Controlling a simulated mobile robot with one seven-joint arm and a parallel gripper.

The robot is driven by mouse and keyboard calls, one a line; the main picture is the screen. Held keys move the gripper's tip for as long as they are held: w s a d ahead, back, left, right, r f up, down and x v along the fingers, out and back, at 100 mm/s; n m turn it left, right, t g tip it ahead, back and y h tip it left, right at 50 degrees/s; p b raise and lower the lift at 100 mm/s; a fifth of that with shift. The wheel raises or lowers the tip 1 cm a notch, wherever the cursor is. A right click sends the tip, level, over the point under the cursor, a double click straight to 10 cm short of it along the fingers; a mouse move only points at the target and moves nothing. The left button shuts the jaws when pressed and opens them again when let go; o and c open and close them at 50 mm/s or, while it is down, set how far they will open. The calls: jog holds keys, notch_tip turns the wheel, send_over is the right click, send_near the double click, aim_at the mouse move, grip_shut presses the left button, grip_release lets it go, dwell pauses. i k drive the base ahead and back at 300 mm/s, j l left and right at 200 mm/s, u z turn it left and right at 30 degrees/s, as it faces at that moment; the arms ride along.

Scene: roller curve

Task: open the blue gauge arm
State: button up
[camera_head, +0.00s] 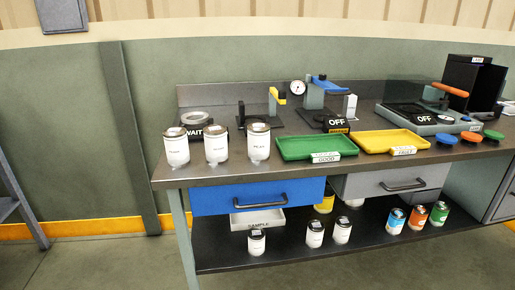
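The blue gauge arm (325,83) is near the back of the workbench, right of centre in the head view. It is a blue bar on top of a grey upright, angled slightly down to the right. A round white dial (298,88) stands at its left. A black block marked OFF (337,122) sits in front of it and hides part of its base. I cannot tell how the arm is latched. My gripper is not in view.
A green tray (290,158) and a yellow tray (372,150) lie before the gauge. Several white cans (216,150) stand at the left. A yellow-topped device (278,96) is left of the gauge. A press with an orange handle (451,90) is at the right.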

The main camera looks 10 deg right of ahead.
aim_at(330, 89)
jog(key=i+l, duration=0.1)
jog(key=l, duration=0.35)
jog(key=i+l+z, duration=0.15)
jog(key=l, duration=0.25)
jog(key=i+l, duration=0.1)
jog(key=l, duration=0.3)
jog(key=i+l+z, duration=0.1)
jog(key=l, duration=0.35)
jog(key=i+l, duration=0.15)
jog(key=l, duration=0.25)
jog(key=i+l+z, duration=0.1)
jog(key=i+l, duration=0.2)
jog(key=l, duration=0.15)
jog(key=i+l+z, duration=0.1)
jog(key=i+l, duration=0.3)
jog(key=i, duration=0.65)
